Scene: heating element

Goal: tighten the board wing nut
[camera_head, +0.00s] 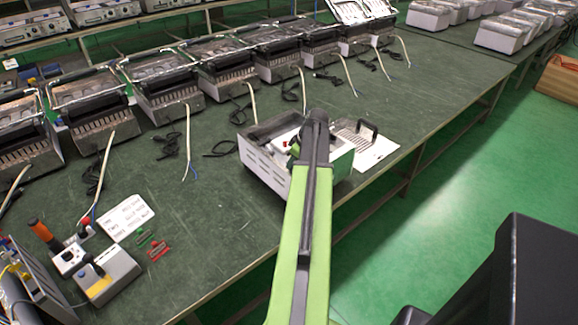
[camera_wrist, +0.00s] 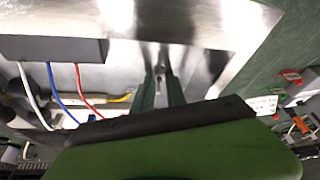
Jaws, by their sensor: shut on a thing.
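An open white metal appliance housing (camera_head: 265,168) stands on the green workbench (camera_head: 235,235), under the end of my arm. In the wrist view its bare metal inside (camera_wrist: 205,60) fills the top, with a grey block (camera_wrist: 55,48) and white, blue, red and yellow wires at the left. My gripper (camera_wrist: 162,78) reaches into the housing, its narrow fingers close together. They are shut on a small metal piece at their tips, which seems to be the board wing nut. The fingers mostly hide it, and its seating cannot be made out.
Several similar appliances with loose cords line the back of the bench. A control box (camera_head: 108,277), a label card (camera_head: 125,218) and red and green clips lie at the front left.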

